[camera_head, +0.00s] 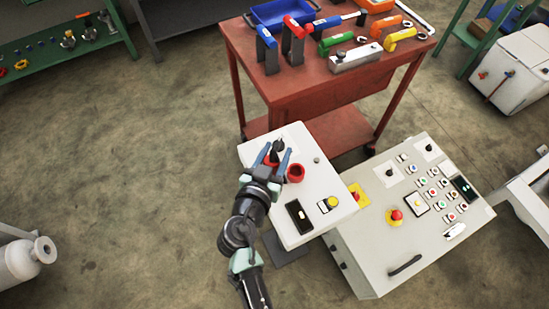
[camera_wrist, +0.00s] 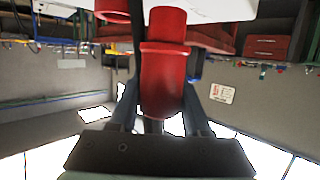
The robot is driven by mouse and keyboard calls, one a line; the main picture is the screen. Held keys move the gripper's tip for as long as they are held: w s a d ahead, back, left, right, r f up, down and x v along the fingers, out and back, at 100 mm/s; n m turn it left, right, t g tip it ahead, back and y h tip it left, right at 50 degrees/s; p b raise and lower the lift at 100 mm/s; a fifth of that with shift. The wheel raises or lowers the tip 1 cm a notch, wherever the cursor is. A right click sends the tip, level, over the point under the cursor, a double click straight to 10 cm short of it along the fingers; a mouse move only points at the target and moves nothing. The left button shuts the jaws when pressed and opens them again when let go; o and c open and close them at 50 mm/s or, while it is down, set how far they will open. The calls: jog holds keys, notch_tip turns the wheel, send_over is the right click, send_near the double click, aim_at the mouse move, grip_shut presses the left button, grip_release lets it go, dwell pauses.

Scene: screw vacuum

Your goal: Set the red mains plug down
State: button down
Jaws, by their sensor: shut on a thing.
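The red mains plug (camera_wrist: 163,80) is a red cylinder with a collar. My gripper (camera_head: 273,155) is shut on it, with a blue-grey finger on each side. In the head view the plug is mostly hidden between the fingers, above the white panel box (camera_head: 322,178). A round red socket (camera_head: 295,173) on that box stands just right of the gripper. A red round part shows at the top edge of the wrist view (camera_wrist: 112,8), apart from the plug. I cannot tell whether the plug touches the box.
A grey control console (camera_head: 375,252) with buttons and a red emergency stop (camera_head: 397,215) adjoins the box at right. A red tool table (camera_head: 330,85) with several tools stands behind. A gas cylinder (camera_head: 25,262) lies at the left edge. Open floor is at left.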

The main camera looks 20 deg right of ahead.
jog(key=shift+f, duration=1.2)
jog(key=shift+f+b, duration=0.2)
jog(key=shift+b, duration=0.15)
jog(key=shift+c, duration=1.8)
grip_release()
